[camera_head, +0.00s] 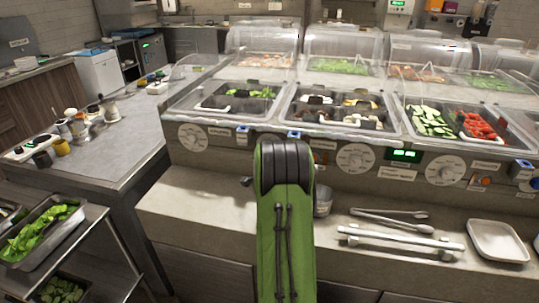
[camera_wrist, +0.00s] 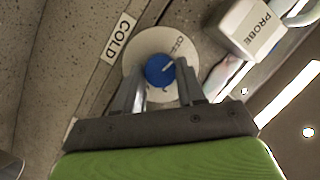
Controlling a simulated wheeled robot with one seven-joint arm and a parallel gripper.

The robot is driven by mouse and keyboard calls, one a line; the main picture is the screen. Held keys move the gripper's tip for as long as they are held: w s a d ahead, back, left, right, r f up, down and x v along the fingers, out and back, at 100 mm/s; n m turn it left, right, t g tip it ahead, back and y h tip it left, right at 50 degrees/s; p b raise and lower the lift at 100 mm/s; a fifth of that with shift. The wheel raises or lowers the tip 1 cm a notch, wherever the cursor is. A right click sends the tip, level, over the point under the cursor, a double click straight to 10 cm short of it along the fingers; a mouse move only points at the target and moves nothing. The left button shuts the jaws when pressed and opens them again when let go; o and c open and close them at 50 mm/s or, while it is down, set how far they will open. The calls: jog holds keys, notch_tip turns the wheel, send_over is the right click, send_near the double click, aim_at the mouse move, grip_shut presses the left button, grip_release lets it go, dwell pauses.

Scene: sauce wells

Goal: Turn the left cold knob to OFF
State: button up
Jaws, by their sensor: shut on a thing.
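In the wrist view, the left cold knob (camera_wrist: 155,72) is a blue knob on a round white dial (camera_wrist: 147,42). A "COLD" label (camera_wrist: 118,38) is beside it. A white pointer mark on the knob faces up and right, and partly readable lettering is printed on the dial's upper right. My gripper (camera_wrist: 162,69) has its two fingers on either side of the blue knob and is shut on it. In the head view, my green arm hides the gripper and this knob.
A white box labelled "PROBE" (camera_wrist: 250,27) is close to the right finger. In the head view, a white dial (camera_head: 193,137) and another dial (camera_head: 356,160) are on the counter front. Tongs (camera_head: 390,215) and a white tray (camera_head: 497,241) lie on the ledge below.

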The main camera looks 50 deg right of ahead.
jog(key=shift+w+a+n+g+b, duration=0.1)
jog(key=shift+n+g+b, duration=0.35)
jog(key=shift+n, duration=0.55)
jog(key=o, duration=1)
jog(key=shift+o, duration=0.2)
jog(key=v, duration=1.5)
jog(key=shift+s+a, duration=0.25)
jog(key=shift+s, duration=0.05)
jog(key=shift+r, duration=0.15)
